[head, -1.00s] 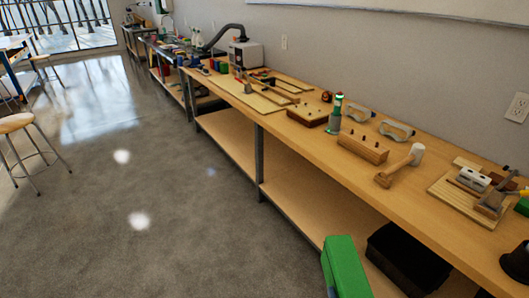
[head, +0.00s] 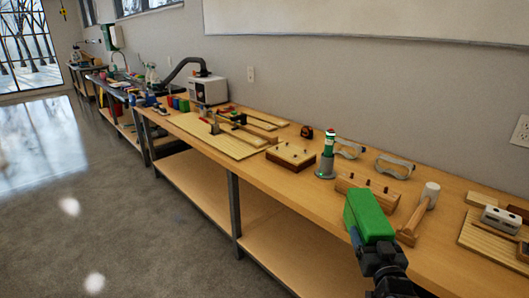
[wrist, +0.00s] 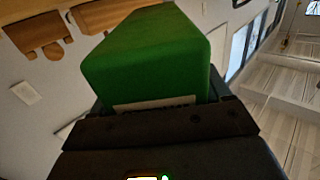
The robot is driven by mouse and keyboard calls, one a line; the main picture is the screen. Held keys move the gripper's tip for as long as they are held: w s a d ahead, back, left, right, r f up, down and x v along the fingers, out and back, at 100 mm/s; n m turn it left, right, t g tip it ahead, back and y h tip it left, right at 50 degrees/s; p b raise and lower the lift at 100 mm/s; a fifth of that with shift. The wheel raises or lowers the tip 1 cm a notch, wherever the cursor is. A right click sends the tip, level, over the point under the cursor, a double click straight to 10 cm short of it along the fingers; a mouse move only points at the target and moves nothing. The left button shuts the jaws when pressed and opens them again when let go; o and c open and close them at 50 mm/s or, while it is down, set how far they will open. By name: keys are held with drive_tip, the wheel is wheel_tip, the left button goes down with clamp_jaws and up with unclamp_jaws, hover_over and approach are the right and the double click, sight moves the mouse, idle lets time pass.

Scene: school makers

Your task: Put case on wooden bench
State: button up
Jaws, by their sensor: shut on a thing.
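The green case (head: 369,214) is in my gripper (head: 380,248), at the lower right of the head view. It is held up near the front edge of the wooden bench (head: 275,181), and its far end overlaps the bench top in the picture. In the wrist view the green case (wrist: 150,60) fills the middle, with the gripper (wrist: 160,115) shut on its near end. I cannot tell how high the case is above the bench top.
A bare strip runs along the bench's front. The lower shelf (head: 290,255) looks empty here.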

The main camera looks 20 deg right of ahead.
drive_tip(key=s+d+r+m+g+h+b, duration=0.1)
drive_tip(key=s+d+r+h+b, duration=0.2)
drive_tip(key=s+d, duration=0.5)
drive_tip(key=s+d+r+m+g+h+b, duration=0.15)
drive_tip(key=s+d+r+b, duration=0.35)
drive_tip(key=d, duration=0.7)
drive_tip(key=s+d+r+m+g+h+b, duration=0.1)
drive_tip(key=s+d+m+b, duration=0.1)
drive_tip(key=s+d+b, duration=0.55)
drive_tip(key=w+a+f+p, duration=0.1)
drive_tip(key=w+a+f, duration=0.1)
drive_tip(key=w, duration=0.1)
drive_tip(key=w+a+f+p, duration=0.1)
drive_tip(key=w+a+f, duration=0.1)
drive_tip(key=a+f, duration=0.1)
drive_tip(key=w+a+f+p, duration=0.1)
drive_tip(key=w+a+f, duration=0.1)
drive_tip(key=w, duration=0.1)
drive_tip(key=shift+w+a+f, duration=0.2)
drive_tip(key=shift+w, duration=0.15)
drive_tip(key=shift+a+f, duration=0.1)
drive_tip(key=shift+f, duration=1.9)
drive_tip(key=shift+f, duration=0.15)
drive_tip(key=o, duration=1.4)
drive_tip(key=shift+c, duration=0.2)
